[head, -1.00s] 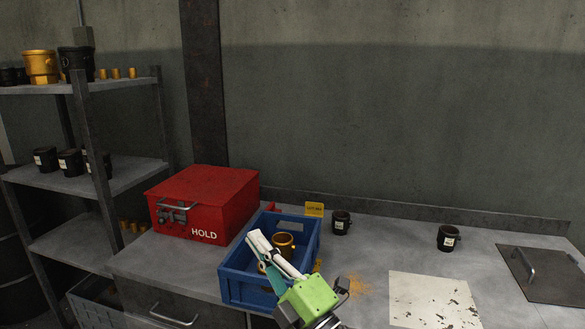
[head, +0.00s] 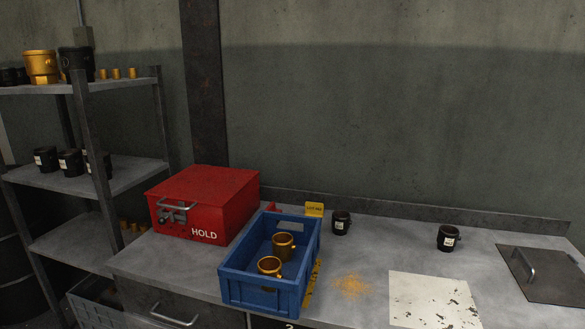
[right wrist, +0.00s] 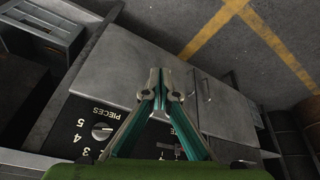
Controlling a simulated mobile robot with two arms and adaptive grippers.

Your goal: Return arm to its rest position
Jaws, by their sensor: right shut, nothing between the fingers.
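My right gripper (right wrist: 160,86) shows in the right wrist view with its two fingers together, shut and empty. It hangs over a grey cabinet front (right wrist: 120,52) and a black panel marked PIECES (right wrist: 92,125) with a dial. No gripper or arm shows in the head view. There a blue crate (head: 262,299) stands on the workbench and holds two brass-coloured mugs, one at the back (head: 283,246) and one nearer the front (head: 269,267).
A red HOLD box (head: 205,197) stands left of the crate. Two black mugs, one near the crate (head: 341,222) and one farther right (head: 447,238), stand on the bench. A pale worn sheet (head: 432,300) and a handled plate (head: 547,275) lie to the right. Shelves (head: 125,172) stand at left.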

